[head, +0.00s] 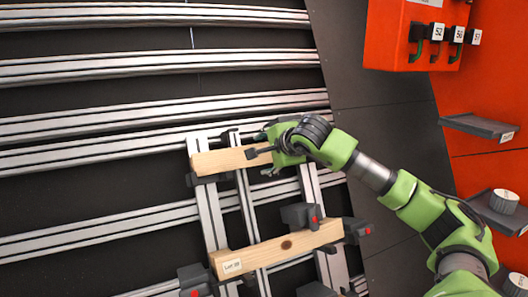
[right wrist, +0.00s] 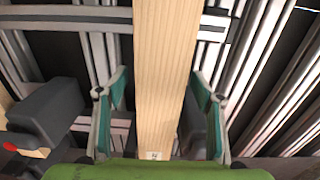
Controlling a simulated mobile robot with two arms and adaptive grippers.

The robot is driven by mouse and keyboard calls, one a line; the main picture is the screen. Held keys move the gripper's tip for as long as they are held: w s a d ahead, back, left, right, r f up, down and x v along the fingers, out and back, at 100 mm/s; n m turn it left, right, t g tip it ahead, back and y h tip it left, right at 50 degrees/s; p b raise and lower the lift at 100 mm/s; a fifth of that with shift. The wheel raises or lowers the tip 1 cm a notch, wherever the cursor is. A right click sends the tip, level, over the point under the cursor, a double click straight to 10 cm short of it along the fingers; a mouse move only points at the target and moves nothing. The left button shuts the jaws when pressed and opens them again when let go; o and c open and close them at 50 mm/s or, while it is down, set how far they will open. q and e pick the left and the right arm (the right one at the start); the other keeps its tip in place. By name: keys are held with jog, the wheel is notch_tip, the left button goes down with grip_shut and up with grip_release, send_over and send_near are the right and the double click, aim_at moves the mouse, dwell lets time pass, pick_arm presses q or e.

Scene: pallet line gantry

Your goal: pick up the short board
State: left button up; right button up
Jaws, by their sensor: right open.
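A pale wooden board (head: 225,160), which looks like the short one, lies across the upper end of a metal rail frame. Its right end is hidden behind my right gripper (head: 262,158). In the right wrist view the board (right wrist: 165,60) runs between the two fingers of my right gripper (right wrist: 158,92). The fingers are open, one on each side. A gap shows at the left finger; I cannot tell whether the right finger touches the wood. A second, longer-looking board (head: 285,246) with a lot label lies lower on the frame. My left gripper is not in view.
Dark clamp blocks (head: 300,215) with red knobs stand around the lower board. One clamp block (right wrist: 45,110) is close to the left finger in the wrist view. Long metal rails (head: 130,125) cross the left side. An orange cabinet (head: 400,35) and shelves (head: 478,125) stand at the right.

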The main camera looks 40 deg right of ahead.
jog(key=shift+s+r, duration=0.1)
jog(key=c, duration=1.4)
jog(key=shift+s+a+r, duration=0.1)
jog(key=shift+s+r, duration=0.1)
jog(key=shift+r, duration=0.05)
jog(key=shift+b+v, duration=1.9)
jog(key=shift+v, duration=9.85)
jog(key=shift+f, duration=0.1)
